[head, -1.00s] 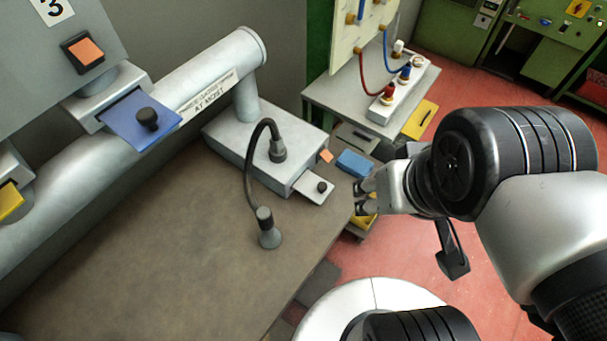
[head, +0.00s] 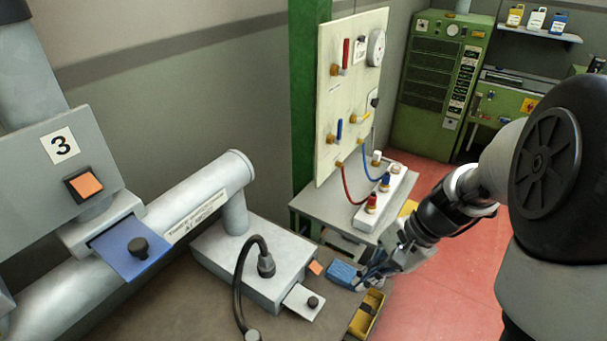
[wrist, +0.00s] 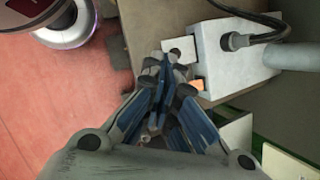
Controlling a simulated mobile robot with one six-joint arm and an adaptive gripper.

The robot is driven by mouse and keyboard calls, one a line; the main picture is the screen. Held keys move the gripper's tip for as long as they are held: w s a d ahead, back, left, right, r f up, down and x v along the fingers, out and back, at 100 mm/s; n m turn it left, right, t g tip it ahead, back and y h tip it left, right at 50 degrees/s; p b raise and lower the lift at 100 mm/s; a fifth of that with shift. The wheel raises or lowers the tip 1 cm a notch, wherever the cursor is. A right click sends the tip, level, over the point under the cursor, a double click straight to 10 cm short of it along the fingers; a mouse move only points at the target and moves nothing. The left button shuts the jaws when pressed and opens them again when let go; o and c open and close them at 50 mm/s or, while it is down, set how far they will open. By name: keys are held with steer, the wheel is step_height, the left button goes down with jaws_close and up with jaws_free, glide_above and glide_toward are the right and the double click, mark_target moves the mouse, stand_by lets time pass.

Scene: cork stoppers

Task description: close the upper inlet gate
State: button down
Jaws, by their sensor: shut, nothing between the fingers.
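A blue slide plate with a black knob (head: 138,247) sticks out from under the grey housing marked 3 (head: 62,150). A pale metal slide plate with a black knob (head: 306,301) sticks out from the low grey box (head: 250,262) on the bench. It also shows in the wrist view (wrist: 178,46), just beyond my fingertips. I cannot tell from labels which plate is the upper inlet gate. My gripper (head: 370,277) is shut and empty, right of the pale plate near the bench corner. In the wrist view its fingers (wrist: 163,68) are together. Contact is not visible.
A yellow tray (head: 367,312) sits at the bench edge. A black bent hose (head: 240,285) rises before the box.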

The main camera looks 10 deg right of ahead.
steer(key=w+d+f+m+t+y, duration=0.1)
steer(key=w+d+f+m+y, duration=0.1)
steer(key=d+f+m, duration=0.3)
steer(key=w+d+f+m+y, duration=0.1)
steer(key=w+f+m, duration=0.15)
steer(key=f, duration=0.45)
steer(key=b, duration=0.2)
glide_toward(317, 308)
steer(key=f, duration=0.1)
steer(key=d+f, duration=0.1)
steer(key=shift+s+f+m, duration=0.25)
steer(key=shift+s+f, duration=0.05)
steer(key=shift+f, duration=0.05)
steer(key=a, duration=0.3)
steer(key=shift+w+a+f, duration=0.1)
steer(key=shift+w+f, duration=0.15)
steer(key=shift+w, duration=0.15)
steer(key=shift+w+a+t, duration=0.15)
steer(key=shift+a+t, duration=0.15)
steer(key=shift+a, duration=0.1)
